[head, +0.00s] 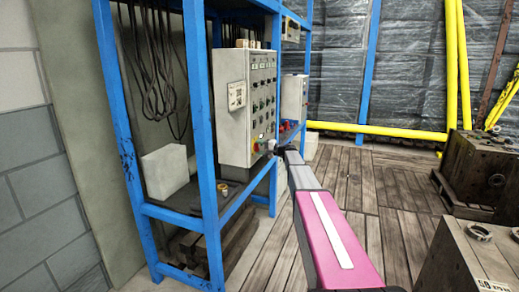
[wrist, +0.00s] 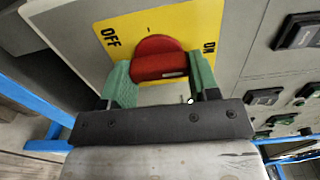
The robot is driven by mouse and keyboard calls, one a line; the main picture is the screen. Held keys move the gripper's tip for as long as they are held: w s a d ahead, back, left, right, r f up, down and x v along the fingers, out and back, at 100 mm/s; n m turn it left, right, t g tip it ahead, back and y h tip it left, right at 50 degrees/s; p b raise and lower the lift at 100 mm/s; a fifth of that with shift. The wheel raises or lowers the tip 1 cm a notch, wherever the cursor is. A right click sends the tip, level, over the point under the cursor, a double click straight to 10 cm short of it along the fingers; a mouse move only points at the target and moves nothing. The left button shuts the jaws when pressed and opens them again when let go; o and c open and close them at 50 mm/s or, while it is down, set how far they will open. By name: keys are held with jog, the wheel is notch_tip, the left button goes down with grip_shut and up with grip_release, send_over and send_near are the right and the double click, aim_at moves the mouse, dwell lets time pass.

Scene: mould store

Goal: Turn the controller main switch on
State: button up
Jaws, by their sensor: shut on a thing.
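The controller (head: 233,118) is a pale grey cabinet on a blue rack, with rows of dark switches and buttons on its front. Its main switch is a red rotary knob (wrist: 158,58) on a yellow plate (wrist: 190,22) in the wrist view. The plate reads OFF at the left and ON at the right. My gripper (head: 271,146) is at the lower part of the controller front. In the wrist view my gripper (wrist: 160,78) has its green fingers on either side of the knob, shut on it. I cannot tell which setting the knob points to.
Blue rack posts (head: 199,110) stand beside the controller. A second grey cabinet (head: 293,97) is behind it. More dark controls (wrist: 300,31) lie right of the plate. Steel moulds (head: 470,165) stand at the right. The plank floor (head: 395,215) between is clear.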

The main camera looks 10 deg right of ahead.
jog(key=o, duration=0.9)
jog(key=shift+d, duration=0.1)
jog(key=v, duration=1)
jog(key=shift+s+d, duration=0.2)
jog(key=shift+d, duration=0.05)
